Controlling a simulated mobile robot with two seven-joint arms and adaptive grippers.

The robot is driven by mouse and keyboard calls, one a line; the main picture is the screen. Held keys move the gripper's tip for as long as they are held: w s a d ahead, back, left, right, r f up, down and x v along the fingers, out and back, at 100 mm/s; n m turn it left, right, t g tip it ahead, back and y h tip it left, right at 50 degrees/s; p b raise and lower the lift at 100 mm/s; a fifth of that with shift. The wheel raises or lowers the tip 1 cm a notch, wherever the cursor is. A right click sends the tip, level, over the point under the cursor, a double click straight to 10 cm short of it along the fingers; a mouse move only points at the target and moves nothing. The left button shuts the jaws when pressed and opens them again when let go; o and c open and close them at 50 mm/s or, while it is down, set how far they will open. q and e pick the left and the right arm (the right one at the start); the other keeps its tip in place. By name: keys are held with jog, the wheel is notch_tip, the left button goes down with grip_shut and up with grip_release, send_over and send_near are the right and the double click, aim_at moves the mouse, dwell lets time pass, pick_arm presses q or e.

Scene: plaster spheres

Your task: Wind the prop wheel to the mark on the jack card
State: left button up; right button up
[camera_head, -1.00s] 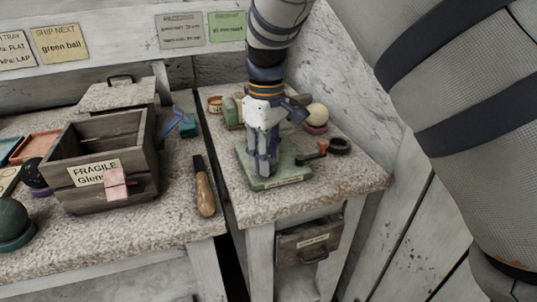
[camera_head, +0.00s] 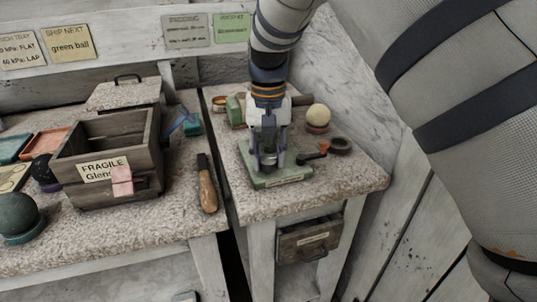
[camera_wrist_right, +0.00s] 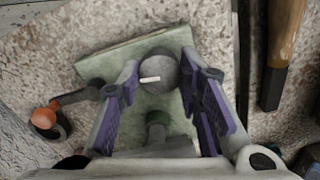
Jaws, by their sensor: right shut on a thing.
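The prop wheel (camera_wrist_right: 158,76) is a grey round knob with a white pointer line on top, above the green base plate of the jack (camera_head: 285,177). In the right wrist view the white line points roughly sideways. My right gripper (camera_head: 268,160) comes down from above and is shut on the wheel, its purple-padded fingers on either side of it. A green card (camera_head: 231,28) hangs on the back board at the top; its text is too blurred to read, so I cannot tell what mark it gives. My left gripper is not in view.
A black crank with an orange knob (camera_head: 323,147) lies beside the plate. A cream ball (camera_head: 318,115) stands behind it. A wooden-handled tool (camera_head: 207,186) and a wooden crate (camera_head: 107,150) are on the left bench. A dark gap separates the two benches.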

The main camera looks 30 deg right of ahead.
jog(key=shift+m, duration=1.1)
jog(key=o, duration=0.9)
jog(key=shift+c, duration=0.2)
